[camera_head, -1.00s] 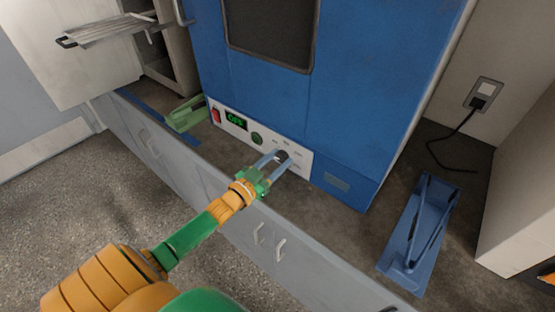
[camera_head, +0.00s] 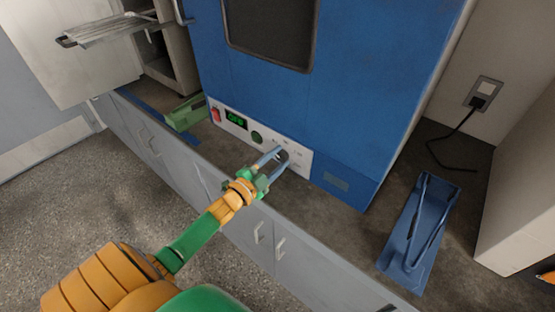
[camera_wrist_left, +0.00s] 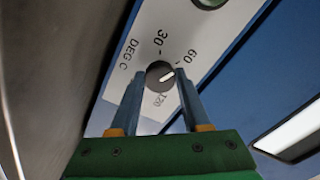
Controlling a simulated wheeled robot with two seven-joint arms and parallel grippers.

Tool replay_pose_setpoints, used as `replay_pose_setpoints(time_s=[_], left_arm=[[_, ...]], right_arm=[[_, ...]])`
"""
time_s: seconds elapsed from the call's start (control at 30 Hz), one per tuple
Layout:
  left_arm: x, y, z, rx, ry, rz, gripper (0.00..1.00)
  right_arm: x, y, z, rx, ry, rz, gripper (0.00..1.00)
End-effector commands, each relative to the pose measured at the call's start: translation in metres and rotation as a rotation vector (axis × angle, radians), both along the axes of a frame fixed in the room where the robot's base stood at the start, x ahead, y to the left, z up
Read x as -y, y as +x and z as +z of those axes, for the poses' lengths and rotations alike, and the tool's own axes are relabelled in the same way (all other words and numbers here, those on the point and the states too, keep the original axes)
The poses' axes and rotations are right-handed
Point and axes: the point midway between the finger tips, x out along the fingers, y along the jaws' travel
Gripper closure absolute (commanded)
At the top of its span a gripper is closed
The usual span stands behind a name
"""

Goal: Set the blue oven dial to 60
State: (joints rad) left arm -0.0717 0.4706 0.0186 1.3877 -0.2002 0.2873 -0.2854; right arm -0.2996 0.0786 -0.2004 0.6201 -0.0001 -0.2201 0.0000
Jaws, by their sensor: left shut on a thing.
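The blue oven (camera_head: 270,100) has a white control panel (camera_head: 305,163) along its lower front. The dark round dial (camera_wrist_left: 159,75) shows in the left wrist view, with 30, 60 and 120 printed around it. Its white pointer line points right and slightly up, near the 60 side; I cannot tell whether it lines up exactly. My left gripper (camera_head: 279,157) is shut on the dial, one finger on each side, and it also shows in the left wrist view (camera_wrist_left: 160,78). The fingers hide part of the scale. My right gripper is not in view.
A plugged cord (camera_head: 455,145) hangs at right.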

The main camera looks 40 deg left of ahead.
Motion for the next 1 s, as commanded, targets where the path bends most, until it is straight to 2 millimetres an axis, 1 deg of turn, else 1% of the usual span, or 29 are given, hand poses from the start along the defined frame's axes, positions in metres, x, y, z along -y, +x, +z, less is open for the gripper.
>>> replay_pose_setpoints(time_s=[0.3, 0.77, 0.8, 0.87, 0.9, 1.0], left_arm=[[-0.0003, 0.0003, 0.0012, 0.010, 0.086, 0.001, 1.00], [-0.0003, 0.0004, 0.0016, 0.011, 0.098, 0.000, 1.00], [-0.0003, 0.0004, 0.0016, 0.011, 0.098, 0.000, 0.51], [-0.0003, 0.0004, 0.0016, 0.011, 0.098, 0.000, 0.34], [-0.0002, 0.0004, 0.0014, 0.011, 0.098, 0.001, 0.24], [-0.0002, 0.0003, 0.0011, 0.010, 0.099, 0.000, 0.23]], right_arm=[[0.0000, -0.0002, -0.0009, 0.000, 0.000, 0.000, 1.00], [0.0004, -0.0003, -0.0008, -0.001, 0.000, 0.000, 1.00], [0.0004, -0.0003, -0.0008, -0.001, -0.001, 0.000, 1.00], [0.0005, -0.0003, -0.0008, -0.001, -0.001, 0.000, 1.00], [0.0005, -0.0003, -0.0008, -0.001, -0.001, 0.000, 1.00], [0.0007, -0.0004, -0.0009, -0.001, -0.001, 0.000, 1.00]])
